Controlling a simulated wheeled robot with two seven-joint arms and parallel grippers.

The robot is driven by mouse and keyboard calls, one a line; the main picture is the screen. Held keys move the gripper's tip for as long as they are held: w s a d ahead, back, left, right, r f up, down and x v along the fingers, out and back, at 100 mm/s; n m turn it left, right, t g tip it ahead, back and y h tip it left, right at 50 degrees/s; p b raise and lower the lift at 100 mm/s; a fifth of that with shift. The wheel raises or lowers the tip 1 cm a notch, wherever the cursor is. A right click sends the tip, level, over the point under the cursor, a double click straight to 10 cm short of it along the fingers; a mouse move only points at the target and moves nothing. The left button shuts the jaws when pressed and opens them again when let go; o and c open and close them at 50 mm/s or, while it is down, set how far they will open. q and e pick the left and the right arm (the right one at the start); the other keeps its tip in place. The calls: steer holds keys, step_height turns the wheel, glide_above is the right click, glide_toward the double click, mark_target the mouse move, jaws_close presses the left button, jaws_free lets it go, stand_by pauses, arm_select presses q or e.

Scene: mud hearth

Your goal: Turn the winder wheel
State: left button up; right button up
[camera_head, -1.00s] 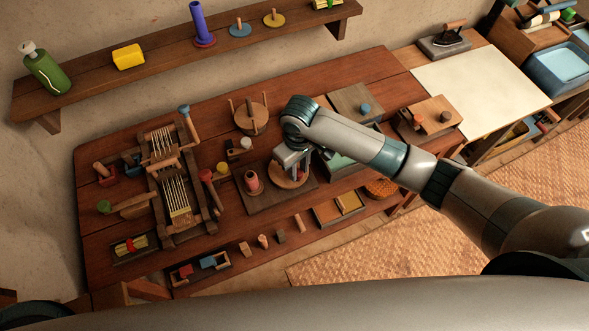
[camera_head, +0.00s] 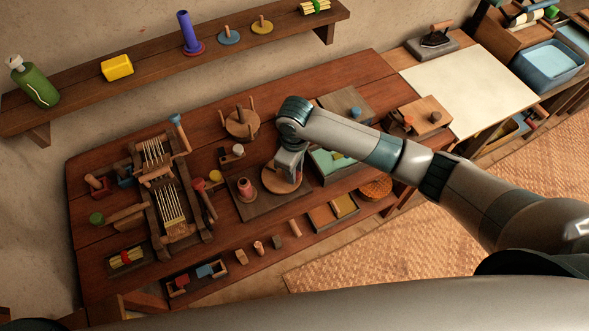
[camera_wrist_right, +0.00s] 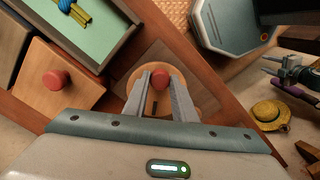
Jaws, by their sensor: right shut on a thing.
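The winder wheel (camera_head: 271,182) is a flat round wooden disc on a dark board (camera_head: 250,211), beside an upright reddish spool (camera_head: 247,189). My right gripper (camera_head: 293,177) reaches down over the wheel's right part. In the right wrist view the red knob (camera_wrist_right: 160,78) stands on the wooden wheel (camera_wrist_right: 134,82), between the two fingers of my right gripper (camera_wrist_right: 161,77). The gripper is shut on this knob. The fingers and palm hide part of the wheel. My left gripper is not in view.
A strung wooden loom (camera_head: 166,195) stands left on the table. An open box with a green inside (camera_head: 326,163) is close right of the wheel. A pegged round stand (camera_head: 241,123) is behind it. Small blocks and a tray (camera_head: 334,210) lie in front.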

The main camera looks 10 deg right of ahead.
steer(key=o, duration=1)
steer(key=shift+o, duration=0.2)
steer(key=shift+r, duration=0.1)
steer(key=shift+w+r, duration=0.1)
steer(key=shift+r, duration=0.4)
step_height(320, 180, up, 16)
steer(key=b, duration=0.3)
steer(key=shift+r+b, duration=0.15)
steer(key=shift+b, duration=0.2)
